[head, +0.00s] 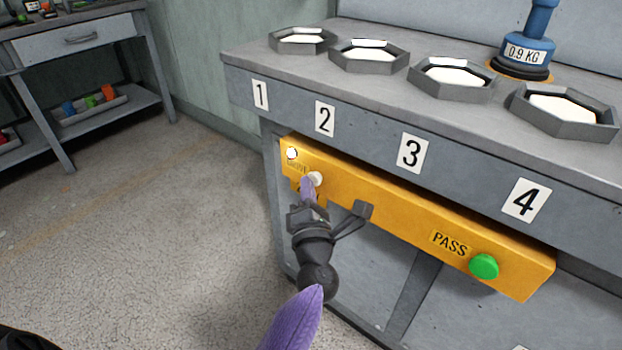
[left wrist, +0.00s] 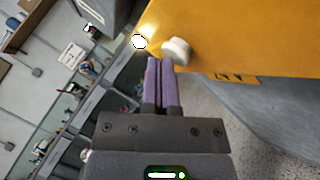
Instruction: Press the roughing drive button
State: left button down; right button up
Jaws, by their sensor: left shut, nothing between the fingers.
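A yellow control panel (head: 400,209) runs along the front of the grey bench, under the numbers. At its left end is a pale round button (head: 315,179), beside a partly hidden label that seems to read DRIVE. A small white lamp (head: 292,153) glows above it. My left gripper (head: 307,186) is shut and empty, its purple fingertips right at the button. In the left wrist view the fingertips (left wrist: 160,64) lie just beside the button (left wrist: 177,50), with the lit lamp (left wrist: 140,41) to the left. I cannot tell whether they touch it. My right gripper is not in view.
A green button (head: 484,266) marked PASS sits at the panel's right end. Open floor (head: 130,240) lies to the left, before a side table (head: 80,38).

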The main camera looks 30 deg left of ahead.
pick_arm(q)
jog(key=s+p, duration=0.2)
jog(key=s, duration=0.4)
jog(key=shift+a, duration=0.25)
